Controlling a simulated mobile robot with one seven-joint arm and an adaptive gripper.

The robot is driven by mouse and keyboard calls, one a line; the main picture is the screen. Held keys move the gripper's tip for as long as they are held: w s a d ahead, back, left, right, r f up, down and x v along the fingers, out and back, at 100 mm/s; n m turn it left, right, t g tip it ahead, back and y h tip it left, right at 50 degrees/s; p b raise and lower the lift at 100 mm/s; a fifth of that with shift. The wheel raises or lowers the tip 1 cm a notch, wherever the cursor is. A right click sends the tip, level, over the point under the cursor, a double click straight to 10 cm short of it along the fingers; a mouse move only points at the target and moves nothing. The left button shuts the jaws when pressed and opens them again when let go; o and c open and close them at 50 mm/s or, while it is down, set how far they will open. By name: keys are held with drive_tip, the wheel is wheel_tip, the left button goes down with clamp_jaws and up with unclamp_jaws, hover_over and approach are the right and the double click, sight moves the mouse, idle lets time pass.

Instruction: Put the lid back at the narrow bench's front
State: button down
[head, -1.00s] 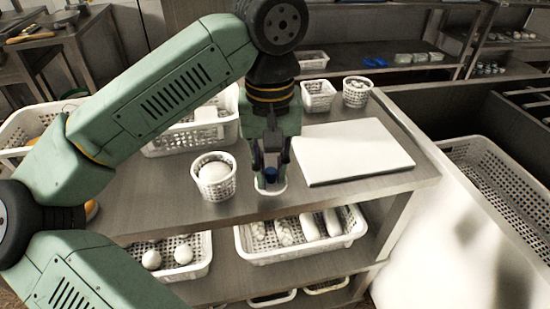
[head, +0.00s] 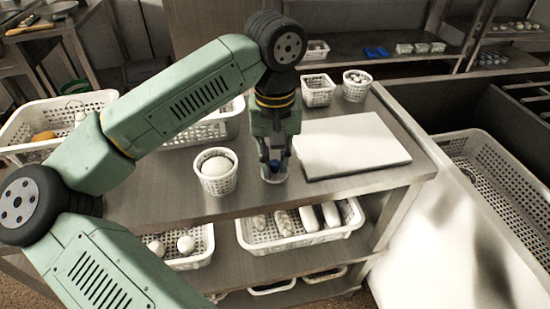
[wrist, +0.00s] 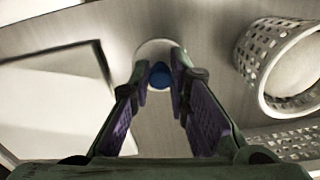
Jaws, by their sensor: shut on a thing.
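The lid (head: 275,178) is a pale round disc with a blue knob (head: 274,163). It is at the front part of the narrow bench's top (head: 240,205), between a small round basket and a white board. My gripper (head: 273,160) points down over it and is shut on the knob. In the wrist view the blue knob (wrist: 160,76) sits between the two fingertips (wrist: 160,82), with the pale disc (wrist: 155,48) beyond. The lid is close to the bench top; I cannot tell whether it touches.
The white perforated basket (head: 216,180) with a round white thing stands just left of my gripper. The white board (head: 350,150) lies close on the right. Small baskets (head: 318,95) stand behind. A basket (head: 305,238) with long pale items is on the shelf below.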

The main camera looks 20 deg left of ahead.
sight(275, 163)
drive_tip(key=shift+f, duration=0.25)
drive_tip(key=c, duration=1.5)
unclamp_jaws()
drive_tip(key=shift+r, duration=0.1)
drive_tip(key=shift+c, duration=0.2)
wheel_tip(275, 163, up, 12)
drive_tip(key=shift+r, duration=0.25)
